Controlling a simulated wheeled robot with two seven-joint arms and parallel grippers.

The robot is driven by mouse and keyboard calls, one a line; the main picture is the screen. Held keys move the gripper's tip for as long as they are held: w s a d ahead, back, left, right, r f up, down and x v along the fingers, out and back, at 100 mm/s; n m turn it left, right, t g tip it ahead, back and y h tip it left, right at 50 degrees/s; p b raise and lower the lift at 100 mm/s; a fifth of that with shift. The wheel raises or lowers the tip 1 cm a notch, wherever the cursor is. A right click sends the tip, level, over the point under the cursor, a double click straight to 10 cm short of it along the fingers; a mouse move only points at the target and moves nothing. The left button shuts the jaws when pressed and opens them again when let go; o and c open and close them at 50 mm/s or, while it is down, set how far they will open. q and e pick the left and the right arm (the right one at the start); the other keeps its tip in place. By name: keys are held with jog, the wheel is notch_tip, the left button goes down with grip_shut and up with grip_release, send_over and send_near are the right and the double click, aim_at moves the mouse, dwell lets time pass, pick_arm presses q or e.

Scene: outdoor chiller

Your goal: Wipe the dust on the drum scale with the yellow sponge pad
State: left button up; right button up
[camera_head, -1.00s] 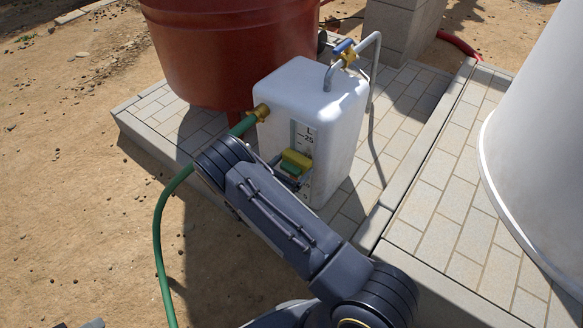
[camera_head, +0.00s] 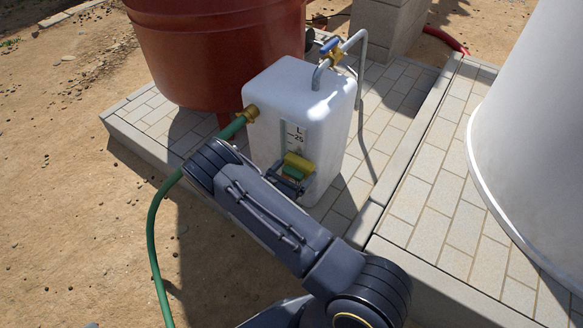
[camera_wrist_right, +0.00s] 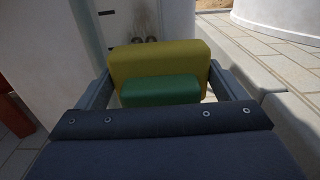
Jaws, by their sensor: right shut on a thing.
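The yellow sponge pad (camera_head: 299,161) with a green part is in my right gripper (camera_head: 289,177), in front of the drum's face. In the right wrist view the pad (camera_wrist_right: 160,62) sits between the two fingers (camera_wrist_right: 160,85), which are shut on it. The drum (camera_head: 304,90) is a white upright container. Its scale (camera_head: 297,137), a grey strip marked L and 25, shows above the pad; its lower part is hidden. In the right wrist view dark smudges show on the scale (camera_wrist_right: 142,22) just beyond the pad. I cannot tell whether the pad touches it. My left gripper is not visible.
A green hose (camera_head: 154,235) joins the drum's left side at a brass fitting. A bent pipe with a blue-handled valve (camera_head: 331,46) rises from its top. A red-brown tank (camera_head: 215,50) stands behind left, a large white cylinder (camera_head: 535,130) right. A raised paved step (camera_head: 440,205) lies right.

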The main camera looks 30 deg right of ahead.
aim_at(284, 160)
jog(key=shift+w+a+b, duration=0.15)
jog(key=shift+w+b, duration=0.25)
jog(key=shift+w, duration=0.3)
jog(key=shift+w+a+b, duration=0.15)
jog(key=shift+w+b, duration=0.2)
jog(key=shift+w, duration=0.3)
jog(key=shift+w+a+r, duration=0.15)
jog(key=shift+w+a, duration=0.05)
jog(key=shift+w, duration=0.5)
jog(key=shift+w+r, duration=0.1)
jog(key=shift+r, duration=0.5)
jog(key=shift+c, duration=0.6)
notch_tip(284, 160, up, 2)
jog(key=shift+p, duration=0.95)
jog(key=shift+s+d+f+p, duration=0.1)
jog(key=shift+s+d+p, duration=0.1)
jog(key=shift+s, duration=0.5)
jog(key=shift+s+d+f+p, duration=0.1)
jog(key=shift+s+d+p, duration=0.15)
jog(key=shift+s, duration=0.5)
jog(key=shift+s+d+p, duration=0.15)
jog(key=shift+s+d, duration=0.05)
jog(key=shift+s, duration=0.5)
jog(key=shift+d, duration=0.1)
jog(key=shift+w, duration=0.15)
